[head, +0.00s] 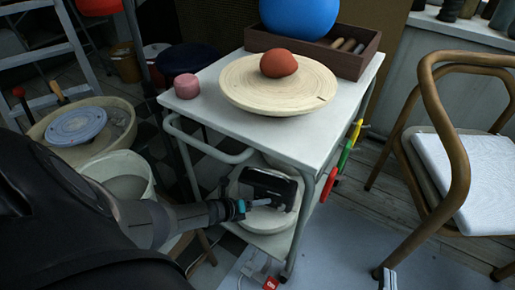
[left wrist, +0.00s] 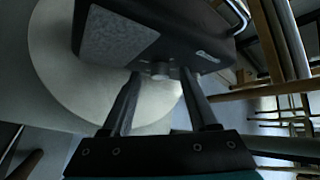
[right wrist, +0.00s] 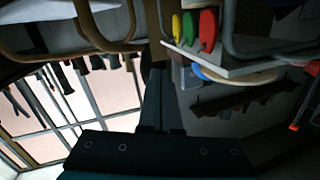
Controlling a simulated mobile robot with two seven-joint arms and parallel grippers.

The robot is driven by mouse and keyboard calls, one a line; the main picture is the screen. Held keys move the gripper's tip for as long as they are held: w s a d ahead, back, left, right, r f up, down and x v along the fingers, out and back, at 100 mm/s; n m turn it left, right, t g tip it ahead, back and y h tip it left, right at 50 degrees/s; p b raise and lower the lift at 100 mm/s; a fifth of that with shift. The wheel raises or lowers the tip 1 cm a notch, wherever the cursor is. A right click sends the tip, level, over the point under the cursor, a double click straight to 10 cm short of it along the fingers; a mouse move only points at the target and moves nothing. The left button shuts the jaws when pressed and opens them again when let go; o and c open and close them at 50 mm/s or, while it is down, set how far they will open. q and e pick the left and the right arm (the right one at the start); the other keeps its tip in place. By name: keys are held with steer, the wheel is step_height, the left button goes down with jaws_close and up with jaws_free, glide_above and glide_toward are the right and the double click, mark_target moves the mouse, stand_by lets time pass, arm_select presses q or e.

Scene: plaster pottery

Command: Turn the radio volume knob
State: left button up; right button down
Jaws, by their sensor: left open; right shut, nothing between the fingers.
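The radio (head: 271,184) is a dark box on the lower shelf of a white trolley. In the left wrist view the radio (left wrist: 200,48) shows a grey speaker panel and a small round volume knob (left wrist: 159,69) on its edge. My left gripper (head: 256,203) reaches the radio from the left. In its wrist view the open fingers of the left gripper (left wrist: 160,77) stand on either side of the knob; whether they touch it I cannot tell. My right gripper (right wrist: 156,75) is shut and empty, away from the radio, with the trolley side beyond it.
The trolley top (head: 205,110) bears a round pale board (head: 240,88) with a red-brown clay lump (head: 279,63). A pale round disc (left wrist: 60,60) lies under the radio. A wooden chair (head: 440,130) stands right. A white bucket (head: 122,180) stands left, near my left arm.

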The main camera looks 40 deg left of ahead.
arm_select(q)
steer(key=shift+s+r, duration=0.1)
steer(key=shift+s+a+r+p, duration=0.15)
steer(key=shift+s+r+p, duration=0.25)
steer(key=shift+s+p, duration=0.25)
steer(key=shift+p+v, duration=0.65)
steer(key=shift+v, duration=0.1)
arm_select(e)
steer(key=s+d+f+g+h+p, duration=0.2)
steer(key=d+g+h, duration=0.1)
steer(key=d+g, duration=0.25)
steer(key=s+d+f+g+h+p, duration=0.1)
steer(key=s+d+g+h+p, duration=0.2)
steer(key=d+g, duration=0.25)
arm_select(q)
steer(key=p+v, duration=0.2)
steer(key=v, duration=1)
arm_select(e)
step_height(320, 180, down, 7)
steer(key=g, duration=0.1)
steer(key=shift+g, duration=0.3)
arm_select(q)
steer(key=shift+w, duration=0.1)
